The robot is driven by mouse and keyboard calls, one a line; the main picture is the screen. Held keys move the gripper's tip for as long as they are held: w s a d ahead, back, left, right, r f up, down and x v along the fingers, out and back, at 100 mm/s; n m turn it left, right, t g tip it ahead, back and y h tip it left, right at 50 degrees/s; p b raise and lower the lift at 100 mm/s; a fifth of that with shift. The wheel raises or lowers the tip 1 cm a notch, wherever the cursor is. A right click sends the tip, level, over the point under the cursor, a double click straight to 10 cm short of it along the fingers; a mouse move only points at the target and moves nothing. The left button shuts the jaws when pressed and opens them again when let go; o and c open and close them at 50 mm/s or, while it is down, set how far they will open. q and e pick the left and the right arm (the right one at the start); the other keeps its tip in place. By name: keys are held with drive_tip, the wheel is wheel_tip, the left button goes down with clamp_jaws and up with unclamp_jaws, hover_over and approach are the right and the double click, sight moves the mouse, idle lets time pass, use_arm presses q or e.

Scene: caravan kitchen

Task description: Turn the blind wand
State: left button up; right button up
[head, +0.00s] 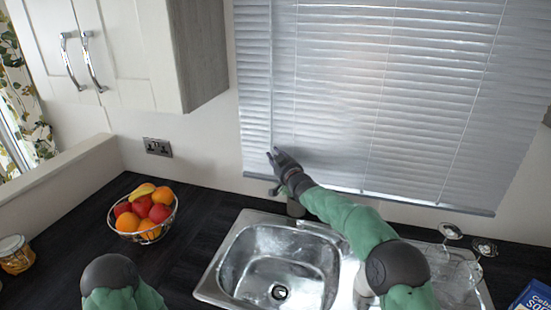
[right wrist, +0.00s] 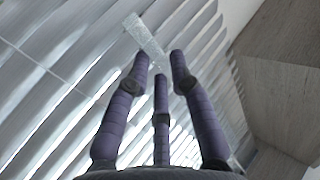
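The blind wand (head: 271,75) is a thin, pale rod hanging in front of the closed silver blind (head: 340,90), near its left side. In the right wrist view the wand (right wrist: 146,38) is a translucent strip whose lower end reaches the fingertips. My right gripper (head: 274,153) is at the wand's lower end, in front of the blind. Its three purple fingers (right wrist: 160,66) point toward the wand, tips apart with gaps between them. I cannot tell whether any finger touches the wand. My left gripper is out of view; only part of my left arm shows.
Below the blind is a steel sink (head: 282,262) with a tap (head: 295,205) under my right arm. A fruit bowl (head: 145,232) and a jar (head: 15,254) are on the dark counter. A wall cupboard (head: 135,50) hangs at upper left.

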drive_tip(key=shift+o, duration=1.2)
drive_tip(key=shift+r, duration=0.25)
drive_tip(key=shift+f, duration=0.15)
drive_tip(key=shift+f, duration=0.1)
drive_tip(key=v, duration=1.2)
